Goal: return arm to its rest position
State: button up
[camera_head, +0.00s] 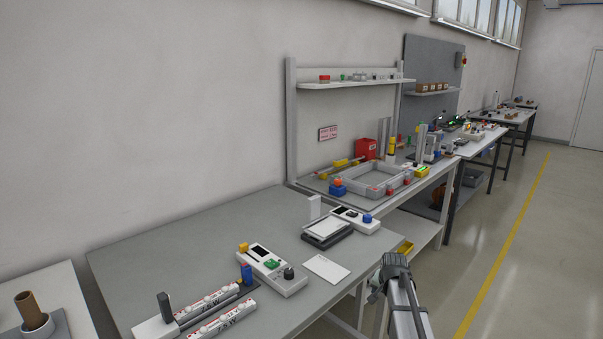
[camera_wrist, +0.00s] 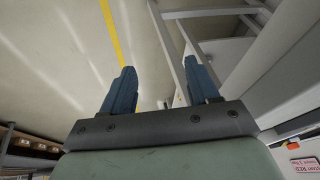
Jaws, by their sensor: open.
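My gripper (camera_wrist: 161,88) shows in the wrist view with its two dark blue fingers spread apart. Nothing is held between them. Behind the fingers are pale floor and light table-frame bars. In the head view my arm (camera_head: 403,300) rises from the bottom edge, right of the near grey table's front edge, over the aisle side. The fingers cannot be made out clearly in the head view.
The grey table (camera_head: 190,240) holds a white control box (camera_head: 272,270), a white card (camera_head: 326,268), a scale-like device (camera_head: 327,233) and labelled white bars (camera_head: 222,318). A cluttered bench with a grey frame (camera_head: 372,182) stands beyond. The floor (camera_head: 510,270) at right is clear.

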jog(key=s+a+f+n+g, duration=0.2)
jog(key=s+a+f+g, duration=0.1)
jog(key=s+f, duration=0.95)
jog(key=s+a+f+n+g, duration=0.15)
jog(key=s+a+f, duration=0.25)
jog(key=s+f, duration=0.9)
jog(key=s+a+f+n+g, duration=0.1)
jog(key=s+f+g, duration=0.1)
jog(key=s, duration=0.8)
jog(key=s+a+f+n+g, duration=0.1)
jog(key=s+f, duration=0.4)
jog(key=s, duration=0.5)
jog(key=s+a+f+n+g, duration=0.1)
jog(key=s+f+g, duration=0.2)
jog(key=s, duration=0.7)
jog(key=shift+s+a+f+g+y, duration=0.3)
jog(key=shift+s+a+g+y, duration=0.05)
jog(key=shift+s+y, duration=0.05)
jog(key=shift+n, duration=0.25)
